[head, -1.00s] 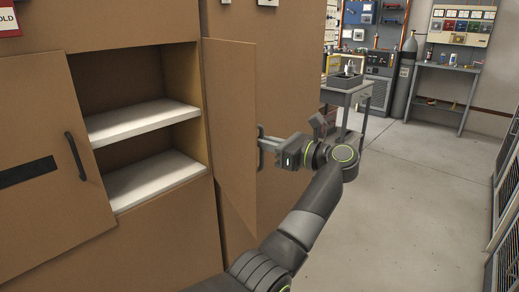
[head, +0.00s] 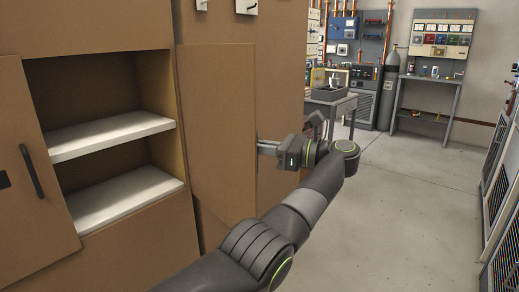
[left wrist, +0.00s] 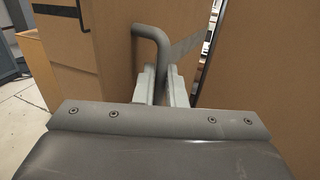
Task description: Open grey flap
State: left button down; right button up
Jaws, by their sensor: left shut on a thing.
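A tan-brown hinged door (head: 218,130) stands swung wide open at the right side of a cabinet opening; no grey flap panel shows. My left gripper (head: 268,147) is at the door's free edge, on its outer side. In the left wrist view a grey bent handle (left wrist: 152,42) sits between the jaws of my left gripper (left wrist: 162,78), which is shut on it. The lower part of the handle is hidden by the jaws. My right gripper is not in view.
Two white shelves (head: 112,136) inside the opening are bare. A left door (head: 30,170) with a dark handle stands beside it. Grey floor (head: 400,220) is clear to the right. A small table (head: 334,102) and gas cylinder (head: 389,88) stand farther back.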

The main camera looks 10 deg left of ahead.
pick_arm(q)
jog(key=shift+w+a+r, duration=0.1)
jog(key=shift+a, duration=0.15)
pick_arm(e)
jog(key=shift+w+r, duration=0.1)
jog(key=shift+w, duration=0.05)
